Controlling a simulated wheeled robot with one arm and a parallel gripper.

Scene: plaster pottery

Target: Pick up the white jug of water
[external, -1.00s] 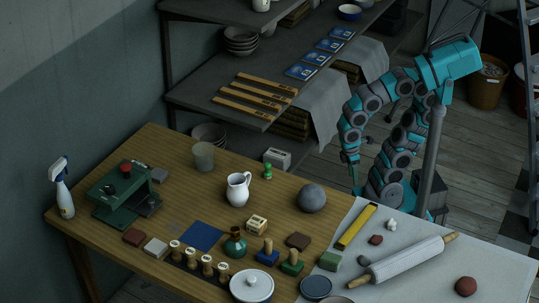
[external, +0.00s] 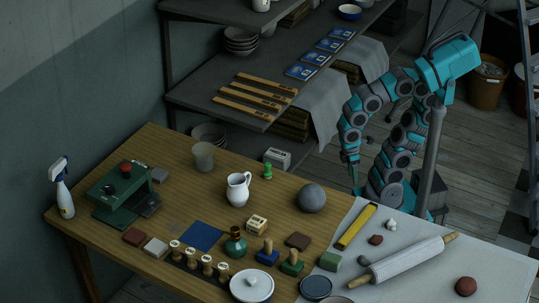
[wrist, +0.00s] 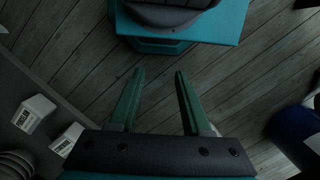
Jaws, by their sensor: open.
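The white jug (external: 238,190) stands upright on the wooden table, near its middle, in the external view. Its handle shows on its right side, and I cannot see what is inside it. My gripper (external: 352,172) hangs beyond the table's far edge, to the right of the jug and well apart from it. In the wrist view my gripper (wrist: 155,85) has its two green fingers spread with nothing between them, over the plank floor. The jug is not recognisable in the wrist view.
A grey ball (external: 312,198) stands between the jug and my gripper. A green figure (external: 268,171) and a grey cup (external: 203,156) are behind the jug. A shelf (external: 225,110) rises behind the table.

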